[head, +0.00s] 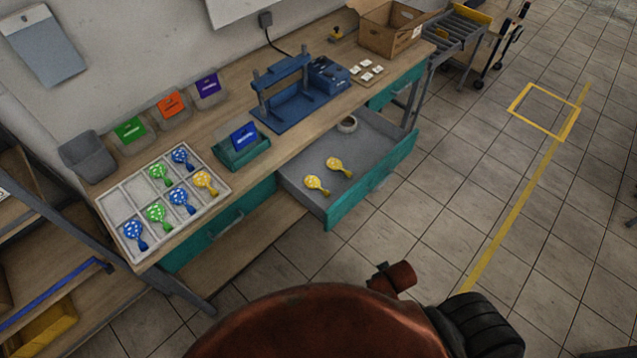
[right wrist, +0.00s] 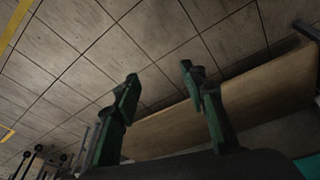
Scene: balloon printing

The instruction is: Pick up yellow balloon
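Two yellow balloons lie in the open drawer (head: 367,192): one nearer the left (head: 317,184) and one a little to its right (head: 340,167). Another yellow balloon (head: 206,183) with white spots lies in the right part of the white compartment tray (head: 113,205) on the workbench. In the right wrist view my right gripper (right wrist: 158,82) has its two green fingers spread apart with nothing between them; floor and a wooden surface show beyond. No balloon shows in that view. My left gripper is not in view.
The tray also holds blue and green balloons (head: 157,213). A blue press (head: 290,95), a teal card holder (head: 242,145) and a cardboard box (head: 388,28) stand on the bench. Tiled floor is clear at right.

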